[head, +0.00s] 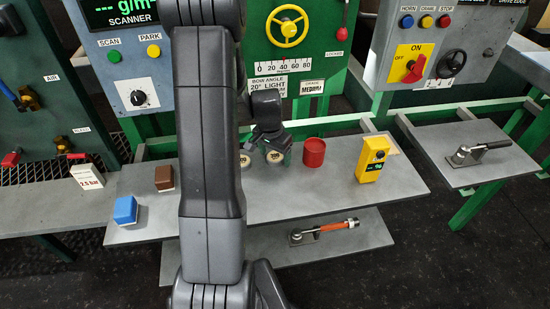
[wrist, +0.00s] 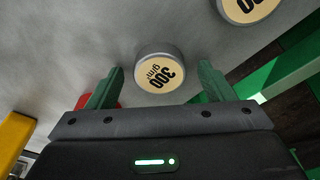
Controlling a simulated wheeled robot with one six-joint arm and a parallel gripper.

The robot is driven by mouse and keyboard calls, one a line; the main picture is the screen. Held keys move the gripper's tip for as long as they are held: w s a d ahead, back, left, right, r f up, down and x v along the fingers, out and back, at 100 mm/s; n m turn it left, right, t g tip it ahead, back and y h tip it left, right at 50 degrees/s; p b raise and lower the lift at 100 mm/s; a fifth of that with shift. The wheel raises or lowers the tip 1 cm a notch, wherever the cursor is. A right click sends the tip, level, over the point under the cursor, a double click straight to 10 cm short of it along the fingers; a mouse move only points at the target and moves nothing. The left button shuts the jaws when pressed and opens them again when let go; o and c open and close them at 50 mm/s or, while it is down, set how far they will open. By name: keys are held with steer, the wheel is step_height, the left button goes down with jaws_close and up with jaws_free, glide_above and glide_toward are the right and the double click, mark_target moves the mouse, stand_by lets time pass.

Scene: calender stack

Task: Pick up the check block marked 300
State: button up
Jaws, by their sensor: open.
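The check block marked 300 (wrist: 160,73) is a short grey cylinder with a cream top reading "300 g/m²", upside down in the wrist view. It sits on the grey shelf. In the head view the block (head: 275,157) shows just under my gripper (head: 275,147). A second cream-topped block (wrist: 246,8) is cut off at the top of the wrist view. It shows partly behind my arm in the head view (head: 245,161).
On the shelf (head: 340,193) a red cylinder (head: 314,152) and a yellow meter (head: 372,159) stand to the right. A brown block (head: 164,178) and a blue block (head: 125,211) are to the left. A red-handled tool (head: 324,230) lies on the lower shelf.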

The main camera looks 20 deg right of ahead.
steer(key=c, duration=1.1)
